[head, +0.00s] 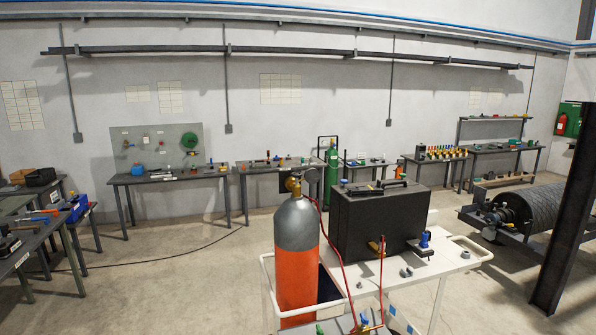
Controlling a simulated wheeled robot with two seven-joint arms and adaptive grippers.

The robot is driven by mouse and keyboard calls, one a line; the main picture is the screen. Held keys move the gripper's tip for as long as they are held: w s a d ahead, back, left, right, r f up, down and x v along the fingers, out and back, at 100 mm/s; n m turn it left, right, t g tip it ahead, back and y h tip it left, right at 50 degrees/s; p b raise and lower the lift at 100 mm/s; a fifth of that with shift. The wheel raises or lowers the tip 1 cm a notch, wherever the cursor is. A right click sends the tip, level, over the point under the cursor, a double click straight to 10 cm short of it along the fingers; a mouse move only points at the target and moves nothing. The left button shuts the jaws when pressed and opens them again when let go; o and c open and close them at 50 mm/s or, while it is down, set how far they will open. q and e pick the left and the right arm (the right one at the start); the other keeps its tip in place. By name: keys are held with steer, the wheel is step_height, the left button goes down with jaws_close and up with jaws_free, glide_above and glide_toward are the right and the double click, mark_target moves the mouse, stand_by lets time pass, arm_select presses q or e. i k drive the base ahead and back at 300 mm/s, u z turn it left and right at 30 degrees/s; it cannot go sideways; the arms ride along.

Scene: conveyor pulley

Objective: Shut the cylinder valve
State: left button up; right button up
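A large gas cylinder (297,262) with a grey shoulder and orange body stands upright at the white trolley (452,266) in the middle foreground. Its brass valve (293,184) sits on top, with a round gauge (312,176) beside it. The valve is small in view, and I cannot tell whether it is open or shut. A red hose (327,240) runs down from the valve area on the cylinder's right side. Neither of my grippers shows in the head view.
A black case (375,225) stands on the trolley right of the cylinder. A smaller green cylinder (331,165) stands behind. A dark steel post (567,220) and roller (525,207) are at the right. Floor left of the cylinder (170,285) is mostly clear.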

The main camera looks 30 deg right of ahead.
mark_target(296, 175)
steer(key=z, duration=0.3)
steer(key=i, duration=2.05)
steer(key=z, duration=0.1)
